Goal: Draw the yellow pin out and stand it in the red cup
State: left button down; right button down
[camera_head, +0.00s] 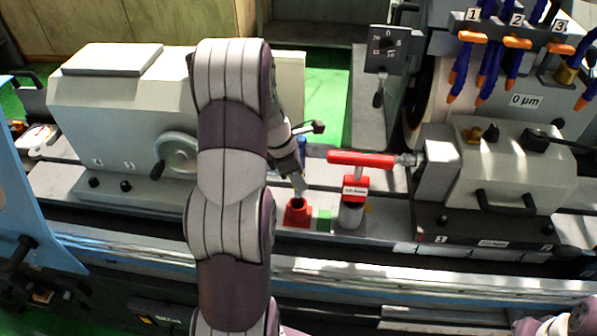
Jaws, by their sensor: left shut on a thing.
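The red cup (297,215) stands on the machine's grey ledge, just right of my left arm. My left gripper (297,184) points down right above the cup's dark mouth. Its jaws are shut on a thin thing, which I take to be the yellow pin; the pin is too small and covered to make out clearly. I cannot tell whether its lower end is inside the cup. My right gripper is out of view; only a bit of my right arm shows at the bottom right corner.
A small green block (324,219) sits beside the cup. Right of it stands a grey cylinder with a red collar (355,188) and a red horizontal bar (361,159). A grey headstock (500,170) and blue hoses fill the right. A handwheel (178,155) is at left.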

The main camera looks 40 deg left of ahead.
aim_at(299, 196)
pick_arm(q)
jog(key=shift+w+f+b, duration=0.15)
jog(key=shift+f+b, duration=0.15)
jog(key=shift+f, duration=0.5)
jog(key=shift+r, duration=0.1)
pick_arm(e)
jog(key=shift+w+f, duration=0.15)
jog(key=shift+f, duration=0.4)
pick_arm(q)
jog(key=shift+p, duration=0.5)
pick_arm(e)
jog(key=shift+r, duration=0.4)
